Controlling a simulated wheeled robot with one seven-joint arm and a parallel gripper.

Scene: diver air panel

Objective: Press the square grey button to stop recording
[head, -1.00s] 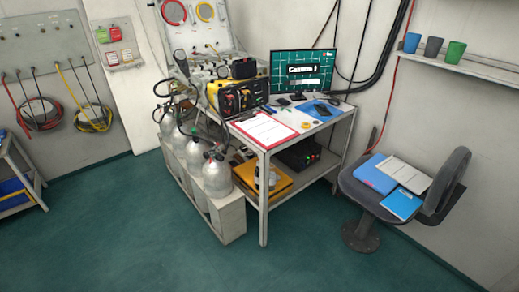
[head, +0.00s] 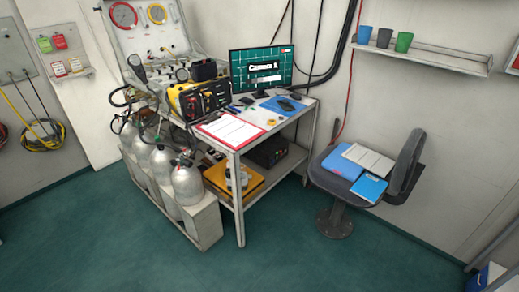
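I cannot make out a square grey button in the head view. A black box (head: 272,152) sits on the lower shelf of the desk, and its front is too small and dark to read. A monitor (head: 262,70) on the desk shows a teal screen with a "Camera" label. A yellow and black case (head: 202,102) with red and dark controls stands left of the monitor. My gripper is not in view.
The desk (head: 240,205) carries a red clipboard (head: 230,130). Grey cylinders (head: 186,182) stand in a rack at its left. A chair (head: 345,190) with folders stands at its right. The green floor (head: 300,262) in front is clear.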

